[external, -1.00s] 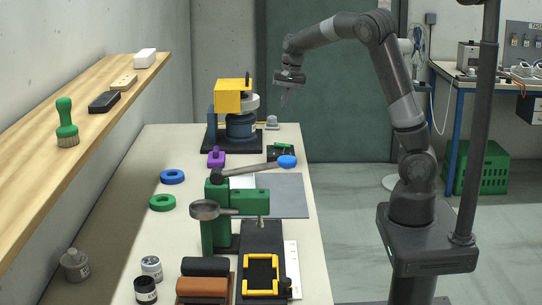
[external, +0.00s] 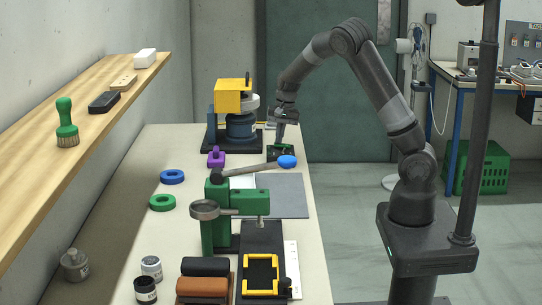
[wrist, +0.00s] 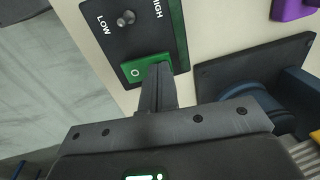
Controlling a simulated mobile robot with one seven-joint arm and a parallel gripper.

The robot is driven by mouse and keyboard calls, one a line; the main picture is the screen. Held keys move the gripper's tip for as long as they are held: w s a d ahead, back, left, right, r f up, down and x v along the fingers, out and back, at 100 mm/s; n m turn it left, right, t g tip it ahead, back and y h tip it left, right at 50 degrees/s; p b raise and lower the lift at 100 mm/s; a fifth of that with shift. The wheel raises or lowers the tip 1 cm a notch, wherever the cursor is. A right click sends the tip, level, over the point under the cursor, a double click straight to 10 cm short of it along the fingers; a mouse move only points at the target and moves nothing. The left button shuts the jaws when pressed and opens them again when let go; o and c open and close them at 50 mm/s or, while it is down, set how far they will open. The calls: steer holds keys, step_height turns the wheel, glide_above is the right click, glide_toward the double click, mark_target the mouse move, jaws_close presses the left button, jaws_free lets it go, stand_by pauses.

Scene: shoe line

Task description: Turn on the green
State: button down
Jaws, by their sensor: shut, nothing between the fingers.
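A green rocker switch (wrist: 134,70) with an "O" mark sits on a black control panel (wrist: 148,40) in the wrist view. A small toggle (wrist: 125,18) between LOW and HIGH is beside it. In the external view the small black panel (external: 273,156) lies on the table near its far right edge. My gripper (wrist: 155,78) is shut and empty. Its fingertips are over the right part of the green switch and hide that part; I cannot tell whether they touch it. In the external view my gripper (external: 279,142) points down at the panel.
A yellow and blue machine (external: 231,98) on a dark base stands left of the panel. A green press (external: 217,225) stands closer to the camera. A shelf (external: 80,145) runs along the left wall.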

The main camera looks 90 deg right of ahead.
mark_target(289, 145)
steer(key=shift+w+f+g, duration=0.1)
steer(key=shift+f+g, duration=0.15)
steer(key=shift+g, duration=0.05)
stand_by(0.4)
steer(key=shift+s+r, duration=0.25)
steer(key=shift+s, duration=0.6)
step_height(289, 145, up, 14)
steer(key=s, duration=0.2)
steer(key=shift+f, duration=0.1)
stand_by(0.4)
